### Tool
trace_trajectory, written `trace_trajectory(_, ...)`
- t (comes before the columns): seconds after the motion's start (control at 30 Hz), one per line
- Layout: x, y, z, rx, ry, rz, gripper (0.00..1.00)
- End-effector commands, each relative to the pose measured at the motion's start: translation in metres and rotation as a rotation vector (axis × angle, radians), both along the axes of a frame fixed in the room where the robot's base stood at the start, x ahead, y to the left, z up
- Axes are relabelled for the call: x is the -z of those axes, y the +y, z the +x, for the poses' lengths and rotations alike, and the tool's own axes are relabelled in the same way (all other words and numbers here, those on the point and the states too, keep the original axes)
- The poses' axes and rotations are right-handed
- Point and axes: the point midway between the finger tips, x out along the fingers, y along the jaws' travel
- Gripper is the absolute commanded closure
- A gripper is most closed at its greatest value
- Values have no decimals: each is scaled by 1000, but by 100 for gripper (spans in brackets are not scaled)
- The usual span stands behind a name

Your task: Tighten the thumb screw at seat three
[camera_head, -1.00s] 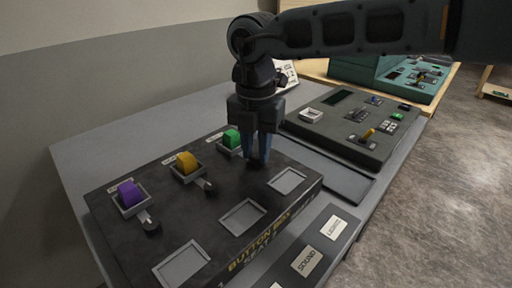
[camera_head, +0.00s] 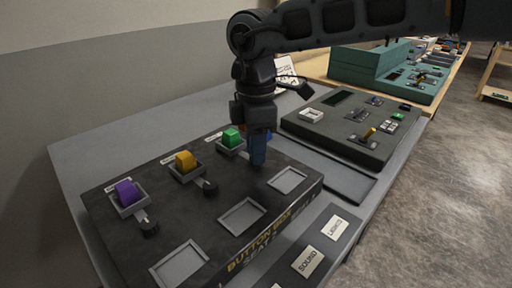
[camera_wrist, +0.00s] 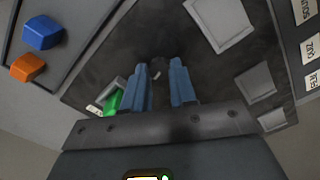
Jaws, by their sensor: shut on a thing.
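The button box (camera_head: 170,222) is a dark panel with a row of three seats holding purple (camera_head: 127,192), yellow (camera_head: 186,161) and green (camera_head: 231,138) buttons. Dark round thumb screws stand beside the purple (camera_head: 149,228) and yellow (camera_head: 209,188) seats. My gripper (camera_head: 258,163) points straight down beside the green button, its blue fingertips low at the panel, shut on the third seat's thumb screw. In the wrist view the screw (camera_wrist: 158,70) shows only partly between the fingers, with the green button (camera_wrist: 112,101) beside them. How far the screw is turned cannot be seen.
Three empty square recesses (camera_head: 242,217) line the box's front. A label strip (camera_head: 308,260) lies nearer. A grey console (camera_head: 345,128) stands behind on the right, with a teal one (camera_head: 385,72) beyond. Blue (camera_wrist: 42,33) and orange (camera_wrist: 27,67) blocks show in the wrist view.

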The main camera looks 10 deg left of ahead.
Motion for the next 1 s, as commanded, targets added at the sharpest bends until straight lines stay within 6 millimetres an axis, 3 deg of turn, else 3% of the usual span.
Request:
trace_trajectory(0.4,-5,2,2,208,-7,7,100)
trace_trajectory(1.0,-5,2,2,242,-8,8,100)
